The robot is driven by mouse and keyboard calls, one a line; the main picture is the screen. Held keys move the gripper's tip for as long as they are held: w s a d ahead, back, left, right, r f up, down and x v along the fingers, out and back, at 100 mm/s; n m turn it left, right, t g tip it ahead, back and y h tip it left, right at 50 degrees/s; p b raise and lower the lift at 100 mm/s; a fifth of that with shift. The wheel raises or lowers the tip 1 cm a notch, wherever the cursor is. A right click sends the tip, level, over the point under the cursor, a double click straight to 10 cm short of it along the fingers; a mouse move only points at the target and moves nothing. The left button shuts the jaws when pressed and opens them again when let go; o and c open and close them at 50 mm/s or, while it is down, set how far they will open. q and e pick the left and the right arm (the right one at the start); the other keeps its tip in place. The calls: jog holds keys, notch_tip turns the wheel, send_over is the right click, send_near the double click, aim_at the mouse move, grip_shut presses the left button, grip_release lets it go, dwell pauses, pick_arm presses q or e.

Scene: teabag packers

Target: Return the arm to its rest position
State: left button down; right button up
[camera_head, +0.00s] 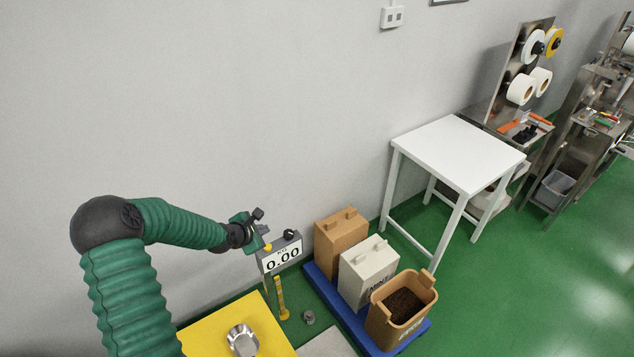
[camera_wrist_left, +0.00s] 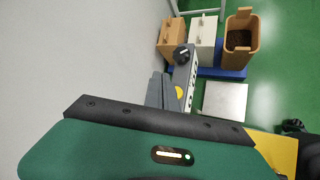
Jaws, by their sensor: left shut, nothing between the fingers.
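My left arm comes in from the left in the head view, with green ribbed sleeves and a dark elbow. Its gripper (camera_head: 262,232) is up in the air near the grey wall, close to the scale display in the picture. The left gripper is shut and empty. In the left wrist view its dark fingers (camera_wrist_left: 160,90) show beyond the green wrist housing. My right gripper is not in view.
A yellow table (camera_head: 205,335) holds a metal dish (camera_head: 242,340). Bins stand on a blue pallet (camera_head: 345,312), one open with dark contents (camera_head: 402,305). A white table (camera_head: 457,152) stands further right; green floor is clear at right.

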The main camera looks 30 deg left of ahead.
pick_arm(q)
jog(key=s+d+f+m+g+b, duration=0.2)
jog(key=s+d+f+m+b, duration=0.3)
jog(key=d+m, duration=0.3)
jog(key=s+d+f+m+g+b, duration=0.2)
jog(key=d+f+m+b, duration=0.2)
jog(key=d+m+b, duration=0.4)
jog(key=s+d+f+m+g+h+b, duration=0.1)
jog(key=s+d+f+m+g+b, duration=0.1)
jog(key=s+d+f+m+b, duration=0.3)
jog(key=s+d+m+b, duration=0.4)
jog(key=s+d+m, duration=0.2)
jog(key=s+m, duration=0.1)
jog(key=shift+s+d+m+g, duration=0.25)
jog(key=shift+s+m+g, duration=0.05)
jog(key=shift+s, duration=0.35)
jog(key=shift+s+d, duration=0.1)
jog(key=shift+d, duration=0.2)
jog(key=shift+a, duration=0.2)
